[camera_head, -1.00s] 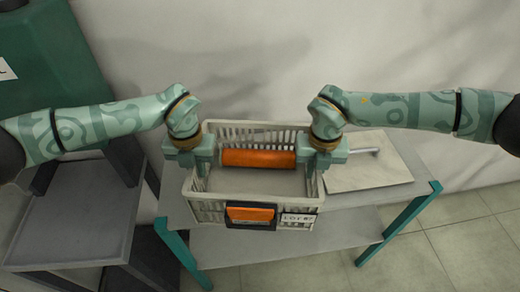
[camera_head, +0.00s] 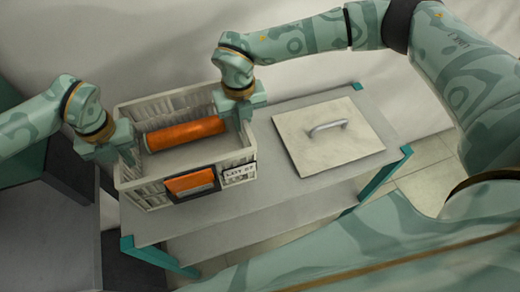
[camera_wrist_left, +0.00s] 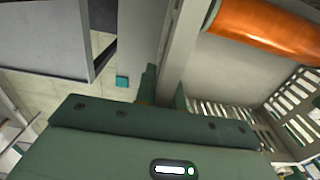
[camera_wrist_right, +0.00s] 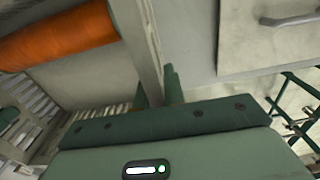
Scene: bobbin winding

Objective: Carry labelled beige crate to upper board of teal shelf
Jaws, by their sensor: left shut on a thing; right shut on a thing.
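The beige crate (camera_head: 150,194) has slatted walls, an orange front panel (camera_head: 190,182) and a white label (camera_head: 239,173). An orange roll (camera_head: 185,134) lies inside it. The crate is over the left part of the upper board (camera_head: 268,188) of the teal shelf; I cannot tell whether it touches the board. My left gripper (camera_head: 127,156) is shut on the crate's left wall, which shows in the left wrist view (camera_wrist_left: 182,50). My right gripper (camera_head: 242,108) is shut on its right wall, seen in the right wrist view (camera_wrist_right: 140,45). The fingertips are partly hidden.
A pale square plate with a metal handle (camera_head: 328,130) lies on the board right of the crate. A grey bench (camera_head: 45,230) stands close at the left. The wall is behind. Bare board lies between crate and plate.

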